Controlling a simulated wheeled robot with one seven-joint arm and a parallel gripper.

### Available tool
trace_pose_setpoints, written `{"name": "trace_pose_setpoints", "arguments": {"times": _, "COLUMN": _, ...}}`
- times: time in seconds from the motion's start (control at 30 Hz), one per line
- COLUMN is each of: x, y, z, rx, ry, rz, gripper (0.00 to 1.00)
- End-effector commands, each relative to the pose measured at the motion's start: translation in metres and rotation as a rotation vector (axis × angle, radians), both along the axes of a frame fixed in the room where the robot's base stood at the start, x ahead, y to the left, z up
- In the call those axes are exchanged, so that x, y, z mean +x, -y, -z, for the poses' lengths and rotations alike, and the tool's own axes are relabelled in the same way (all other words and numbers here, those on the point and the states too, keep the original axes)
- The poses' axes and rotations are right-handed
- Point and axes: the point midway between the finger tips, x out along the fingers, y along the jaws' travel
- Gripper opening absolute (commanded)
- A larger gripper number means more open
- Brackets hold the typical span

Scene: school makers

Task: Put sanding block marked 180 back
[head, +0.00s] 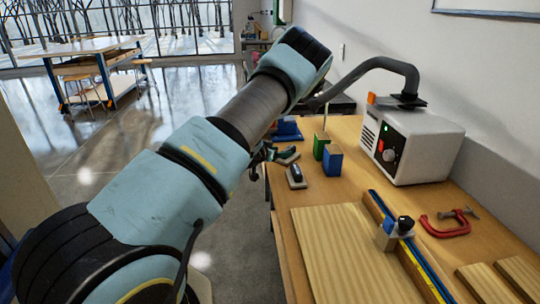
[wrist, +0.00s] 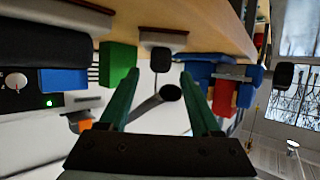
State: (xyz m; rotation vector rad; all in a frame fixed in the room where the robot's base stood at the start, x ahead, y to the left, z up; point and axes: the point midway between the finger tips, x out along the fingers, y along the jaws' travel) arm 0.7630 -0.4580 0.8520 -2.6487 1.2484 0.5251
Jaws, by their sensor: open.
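In the head view, two sanding blocks with dark handles lie on the workbench near its left edge: a nearer one (head: 297,178) and a farther one (head: 288,157). I cannot read a number on either. My gripper (head: 266,155), partly hidden by my arm, is by that edge, close to the farther block. In the wrist view, my gripper (wrist: 160,77) is open, with nothing held between its green fingers. That view is turned over, with the bench at the top. A block with a dark knob (wrist: 163,39) shows beyond the fingertips; I cannot tell which one.
A green box (head: 320,146) and a blue box (head: 333,161) stand right of the blocks. A white machine with a hose (head: 420,143) stands behind. Boards (head: 335,255), a blue rail (head: 405,245) and a red clamp (head: 443,226) take up the front.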

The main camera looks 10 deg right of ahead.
Motion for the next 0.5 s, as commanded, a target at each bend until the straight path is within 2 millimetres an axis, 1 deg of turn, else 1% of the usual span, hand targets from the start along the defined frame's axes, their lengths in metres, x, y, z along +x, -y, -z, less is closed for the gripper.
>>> {"name": "trace_pose_setpoints", "arguments": {"times": 0.03, "x": -0.006, "y": -0.009, "z": -0.002, "rx": -0.003, "ry": 0.000, "rz": -0.005, "gripper": 0.65}}
{"name": "trace_pose_setpoints", "arguments": {"times": 0.1, "x": -0.015, "y": -0.021, "z": -0.008, "rx": -0.003, "ry": 0.000, "rz": -0.006, "gripper": 0.65}}
{"name": "trace_pose_setpoints", "arguments": {"times": 0.3, "x": -0.038, "y": -0.047, "z": -0.023, "rx": -0.002, "ry": -0.001, "rz": -0.004, "gripper": 0.65}}
{"name": "trace_pose_setpoints", "arguments": {"times": 0.5, "x": -0.050, "y": -0.061, "z": -0.031, "rx": -0.001, "ry": 0.000, "rz": -0.001, "gripper": 0.65}}
